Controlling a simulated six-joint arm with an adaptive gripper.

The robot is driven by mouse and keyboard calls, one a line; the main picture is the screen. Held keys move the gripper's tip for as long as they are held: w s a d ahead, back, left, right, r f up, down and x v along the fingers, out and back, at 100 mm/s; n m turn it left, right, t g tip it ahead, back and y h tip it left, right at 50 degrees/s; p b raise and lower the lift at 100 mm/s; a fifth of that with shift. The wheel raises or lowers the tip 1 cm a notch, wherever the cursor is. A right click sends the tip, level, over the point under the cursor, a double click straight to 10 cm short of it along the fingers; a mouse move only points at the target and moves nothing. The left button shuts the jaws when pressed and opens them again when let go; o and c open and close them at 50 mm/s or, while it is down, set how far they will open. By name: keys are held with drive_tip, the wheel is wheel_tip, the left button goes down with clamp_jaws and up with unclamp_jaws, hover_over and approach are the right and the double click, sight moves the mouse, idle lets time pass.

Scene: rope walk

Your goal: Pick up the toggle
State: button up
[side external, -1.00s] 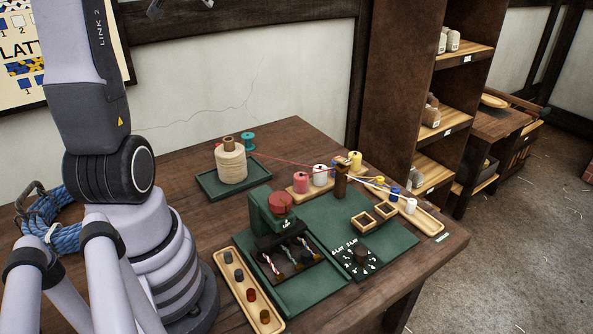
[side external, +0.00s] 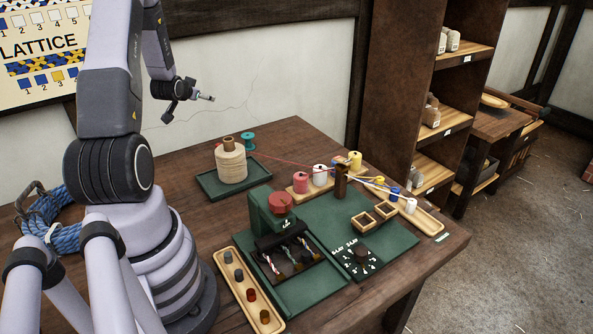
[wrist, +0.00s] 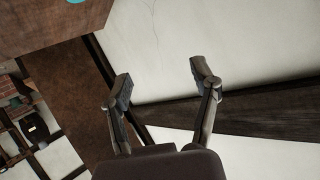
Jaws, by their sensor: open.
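No piece is clearly recognisable as the toggle. Candidates are the small round pegs (side external: 251,295) in a long wooden tray (side external: 226,262) at the table's front; these are grey, red and brown. My gripper (side external: 190,102) is high above the back left of the table, in front of the wall and far from the pegs. In the wrist view my gripper (wrist: 163,84) shows its two fingers spread wide with nothing between them. That view holds mostly wall, with no pegs in sight.
A large twine spool (side external: 231,162) sits in a green tray. Several coloured spools and taut threads lie behind the mat. A blue rope coil (side external: 66,236) is at left. The air around my gripper is clear.

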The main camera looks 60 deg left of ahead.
wheel_tip(320, 180, down, 17)
drive_tip(key=shift+f, duration=0.1)
drive_tip(key=x, duration=0.7)
drive_tip(key=shift+w+f, duration=0.4)
drive_tip(key=c, duration=1)
